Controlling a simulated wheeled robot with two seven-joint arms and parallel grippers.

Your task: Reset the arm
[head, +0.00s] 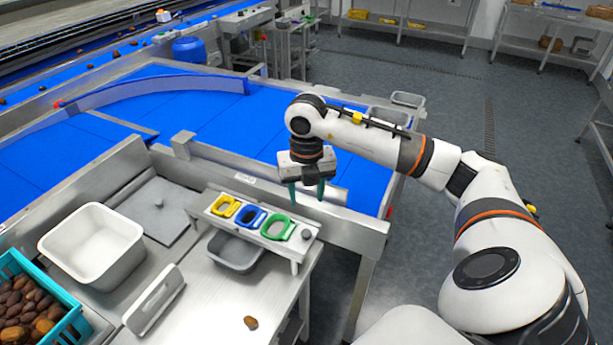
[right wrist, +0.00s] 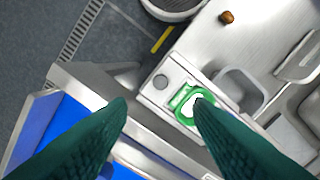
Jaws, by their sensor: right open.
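My right gripper (head: 307,192) hangs with its fingers pointing down above the metal rail between the work table and the blue conveyor. Its two dark green fingers are apart, with nothing between them. In the right wrist view the open fingers (right wrist: 160,108) show over the rail and the green ring holder (right wrist: 190,103). The right arm (head: 375,145) reaches in from the right, bent at the elbow. My left gripper does not show in either view.
A metal stand carries yellow (head: 225,206), blue (head: 250,216) and green (head: 277,228) ring holders. A grey bin (head: 236,252) sits below it. A single date (head: 250,322) lies on the table. A white tub (head: 92,243) and a turquoise date crate (head: 75,318) stand left. The blue conveyor (head: 225,122) runs behind.

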